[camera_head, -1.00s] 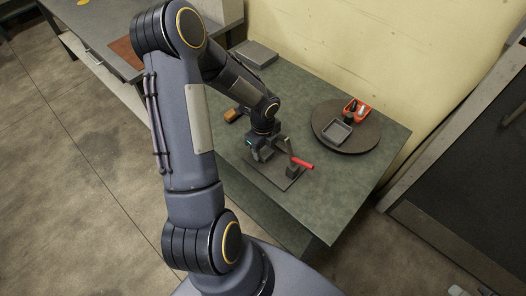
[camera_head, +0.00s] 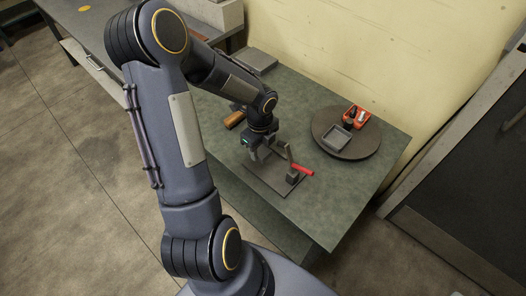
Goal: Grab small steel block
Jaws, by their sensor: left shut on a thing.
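My left gripper (camera_head: 257,157) points down over the rear of a dark flat plate (camera_head: 268,187) on the green bench. It is shut on a small grey thing that its fingers mostly hide; this appears to be the small steel block. A toggle clamp with a red handle (camera_head: 302,170) stands on the plate just right of the gripper. I cannot tell whether the held block touches the plate. My right gripper is not in view.
A round dark turntable (camera_head: 345,152) holds a grey tray (camera_head: 336,138) and a red bin (camera_head: 357,117) at the right. An orange-brown handled thing (camera_head: 234,119) and a grey flat box (camera_head: 256,60) lie behind. The bench's (camera_head: 318,213) front right is clear.

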